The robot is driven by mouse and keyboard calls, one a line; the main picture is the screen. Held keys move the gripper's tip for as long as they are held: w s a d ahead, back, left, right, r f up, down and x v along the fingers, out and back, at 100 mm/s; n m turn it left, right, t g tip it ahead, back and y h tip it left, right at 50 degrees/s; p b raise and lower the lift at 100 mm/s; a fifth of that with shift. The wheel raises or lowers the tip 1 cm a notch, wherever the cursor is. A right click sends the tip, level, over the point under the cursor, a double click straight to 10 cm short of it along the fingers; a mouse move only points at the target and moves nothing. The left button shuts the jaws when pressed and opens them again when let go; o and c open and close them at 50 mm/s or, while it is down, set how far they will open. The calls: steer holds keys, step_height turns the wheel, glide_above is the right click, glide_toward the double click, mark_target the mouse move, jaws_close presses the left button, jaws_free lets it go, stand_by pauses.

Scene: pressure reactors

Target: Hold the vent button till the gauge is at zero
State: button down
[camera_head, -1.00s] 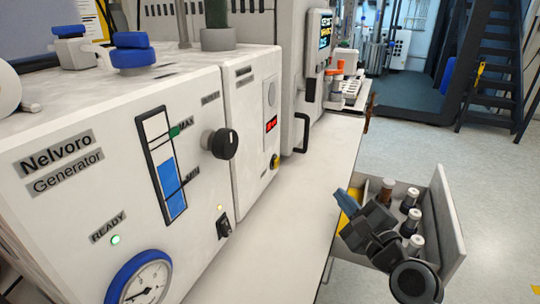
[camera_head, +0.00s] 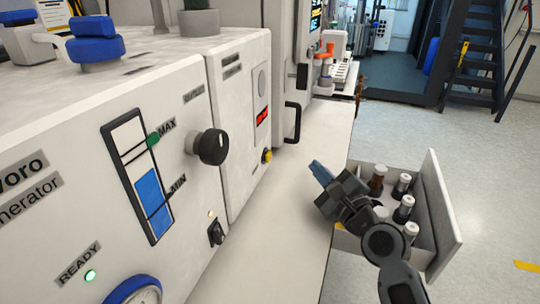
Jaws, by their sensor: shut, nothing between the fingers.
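A round dial gauge with a blue rim (camera_head: 137,290) sits low on the front of the white generator, cut off by the bottom edge; its needle reading cannot be made out. A small yellow button (camera_head: 267,156) is low on the narrower white unit beside the generator. I see no label saying vent, so I cannot tell if it is the vent button. My gripper (camera_head: 319,172) is shut and empty, its blue fingertips pointing up and left over the bench, to the right of the yellow button and apart from it.
A black knob (camera_head: 212,146) and a small black switch (camera_head: 216,233) stick out of the generator front. A black door handle (camera_head: 292,122) is behind. An open drawer (camera_head: 445,215) with several capped bottles lies under my arm. The white bench top (camera_head: 290,235) is clear.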

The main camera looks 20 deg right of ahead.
steer(key=shift+w+a+p, duration=0.45)
steer(key=shift+w+a, duration=0.25)
steer(key=shift+a, duration=0.3)
steer(key=shift+w+a+p, duration=0.5)
steer(key=shift+w+a, duration=0.25)
steer(key=shift+a, duration=0.3)
steer(key=shift+w+a+p, duration=0.45)
steer(key=shift+w+a, duration=0.25)
steer(key=shift+a, duration=0.3)
steer(key=shift+w+a, duration=0.1)
steer(key=shift+w+a+p, duration=0.15)
steer(key=shift+a+p, duration=0.1)
steer(key=shift+p, duration=0.05)
steer(key=shift+w+a, duration=0.25)
steer(key=shift+a, duration=0.1)
stand_by(1.2)
steer(key=shift+s+d, duration=0.5)
steer(key=shift+d, duration=0.2)
steer(key=shift+s+d+f+b, duration=0.1)
steer(key=shift+s+d+b, duration=0.45)
steer(key=shift+d, duration=0.2)
steer(key=shift+s+d+b, duration=0.25)
steer(key=shift+s+d, duration=0.25)
steer(key=shift+d, duration=0.15)
steer(key=shift+s+d+b, duration=0.25)
steer(key=shift+s+d, duration=0.2)
steer(key=shift+d, duration=0.2)
